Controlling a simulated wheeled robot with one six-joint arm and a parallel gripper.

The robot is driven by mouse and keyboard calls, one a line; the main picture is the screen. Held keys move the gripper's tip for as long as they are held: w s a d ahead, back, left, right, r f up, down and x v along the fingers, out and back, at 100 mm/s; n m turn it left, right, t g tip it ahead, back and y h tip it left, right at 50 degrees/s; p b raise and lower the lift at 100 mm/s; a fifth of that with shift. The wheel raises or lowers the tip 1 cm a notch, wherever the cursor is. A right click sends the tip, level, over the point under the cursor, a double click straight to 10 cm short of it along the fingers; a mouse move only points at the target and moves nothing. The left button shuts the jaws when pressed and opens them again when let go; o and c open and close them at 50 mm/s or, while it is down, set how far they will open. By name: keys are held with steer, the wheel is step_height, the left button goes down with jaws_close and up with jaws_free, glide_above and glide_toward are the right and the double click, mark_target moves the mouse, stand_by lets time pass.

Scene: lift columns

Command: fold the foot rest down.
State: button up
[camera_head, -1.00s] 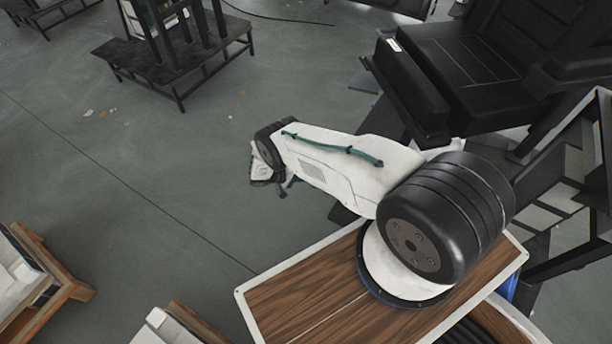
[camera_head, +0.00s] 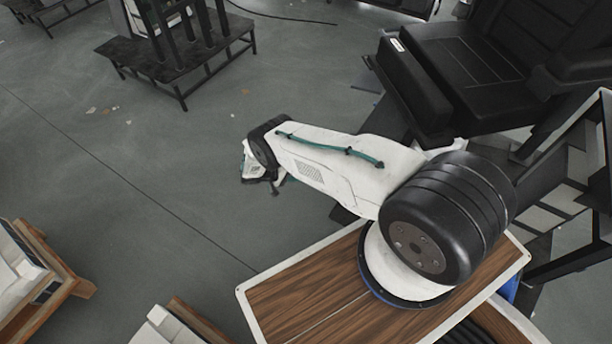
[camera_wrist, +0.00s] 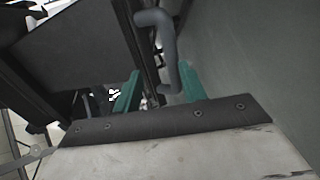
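The black chair (camera_head: 465,62) stands at the upper right of the head view. Its padded foot rest (camera_head: 412,88) hangs at the seat's front edge, tilted steeply downward. In the wrist view a dark panel (camera_wrist: 75,50) fills the upper left; I cannot tell which chair part it is. A grey bent handle (camera_wrist: 160,45) runs down between the two teal fingers of my gripper (camera_wrist: 159,88). The fingers are apart, and the handle's lower end lies nearer the right finger. Contact cannot be told. My arm hides the gripper in the head view.
A dark metal frame (camera_head: 570,190) stands right of my base, below the chair. A low black table (camera_head: 175,65) is at the upper left, and wooden-framed furniture (camera_head: 45,275) is at the lower left. The grey floor (camera_head: 130,190) between them is mostly clear.

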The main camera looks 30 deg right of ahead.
steer(key=v, duration=0.4)
stand_by(0.5)
